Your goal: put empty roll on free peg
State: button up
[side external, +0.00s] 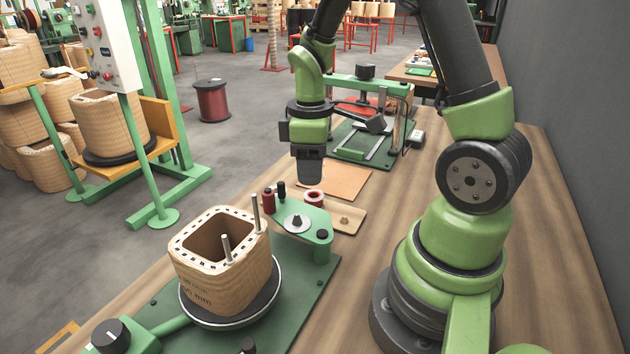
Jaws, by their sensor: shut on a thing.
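My gripper (311,184) points straight down above the back end of the wooden peg board (355,212). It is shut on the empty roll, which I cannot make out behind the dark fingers. A short free peg (345,220) stands bare on the board, to the right of and nearer than my gripper. A red roll with a pale ring on top (314,198) is just below my fingertips, at the board's left part. I cannot tell whether there is a gap between them.
A green arm plate (310,225) carries a grey cone, a dark red spool (268,200) and a black post. The square wound coil (222,268) with two upright rods (255,214) stands on a turntable in front. A tan sheet (345,181) and a green press frame (370,130) are behind.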

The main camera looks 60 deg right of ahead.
send_near(345, 217)
jog(key=shift+d+f, duration=0.1)
jog(key=shift+f, duration=2.7)
jog(key=shift+f, duration=0.4)
jog(key=shift+f, duration=0.45)
jog(key=shift+f, duration=0.4)
jog(key=shift+f, duration=0.2)
jog(key=o, duration=1.4)
jog(key=shift+c, duration=0.2)
